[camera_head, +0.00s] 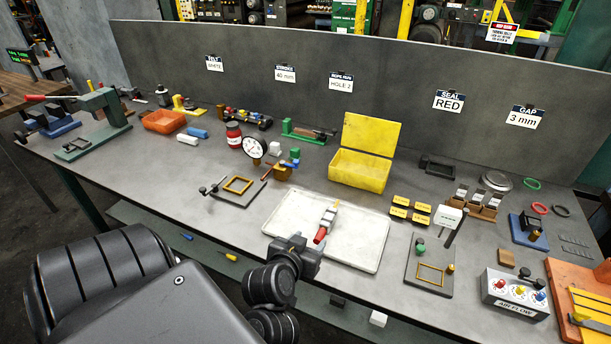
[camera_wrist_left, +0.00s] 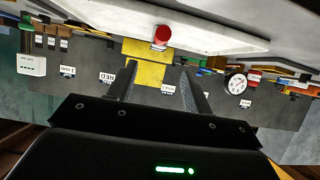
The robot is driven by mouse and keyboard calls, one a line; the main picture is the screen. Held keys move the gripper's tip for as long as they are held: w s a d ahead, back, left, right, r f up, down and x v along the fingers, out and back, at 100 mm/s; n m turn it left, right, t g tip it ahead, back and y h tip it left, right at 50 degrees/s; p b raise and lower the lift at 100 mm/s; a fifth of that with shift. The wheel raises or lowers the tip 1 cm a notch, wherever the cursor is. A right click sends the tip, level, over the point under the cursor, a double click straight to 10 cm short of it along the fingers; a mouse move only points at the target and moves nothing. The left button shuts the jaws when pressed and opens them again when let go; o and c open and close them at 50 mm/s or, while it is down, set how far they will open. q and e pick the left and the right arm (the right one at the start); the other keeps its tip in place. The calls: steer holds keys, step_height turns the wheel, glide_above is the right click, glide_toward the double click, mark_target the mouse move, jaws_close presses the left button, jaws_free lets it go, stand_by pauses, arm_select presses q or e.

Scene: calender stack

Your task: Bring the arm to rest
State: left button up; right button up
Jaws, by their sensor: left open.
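My left gripper (camera_head: 297,246) is at the near left edge of the white tray, its arm coming in from the lower left. Its two dark fingers (camera_wrist_left: 157,70) stand apart in the left wrist view, with nothing between them. A grey-and-white item with a red end (camera_head: 326,224) lies on the white tray (camera_head: 360,237), just beyond and right of the gripper, apart from it. The red end (camera_wrist_left: 161,36) also shows in the wrist view, which looks upside down. My right gripper is not in view.
A yellow open box (camera_head: 360,170) stands behind the tray. A small frame fixture (camera_head: 430,273) and a control box (camera_head: 515,293) are to the right. Another frame (camera_head: 238,187) and a dial gauge (camera_head: 254,147) are to the left. The near left tabletop is clear.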

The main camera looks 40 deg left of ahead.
arm_select(q)
steer(key=shift+s+d+r+p, duration=0.25)
steer(key=shift+s+r+p, duration=0.05)
steer(key=shift+s, duration=0.25)
steer(key=s+d+f+m+g+h, duration=0.2)
steer(key=s+d+f+m+g, duration=0.15)
steer(key=s+f, duration=0.35)
steer(key=s+d+f+m+g+h, duration=0.2)
steer(key=s+d+f+g, duration=0.3)
steer(key=s+f, duration=0.2)
step_height(320, 180, down, 26)
steer(key=s+r+g, duration=0.1)
steer(key=s+g, duration=0.1)
steer(key=s+a+f, duration=0.3)
steer(key=s+f, duration=1.2)
steer(key=s, duration=0.1)
steer(key=shift+s+f+m+g, duration=0.15)
steer(key=shift+f+m+g, duration=0.1)
steer(key=shift+m+g, duration=0.1)
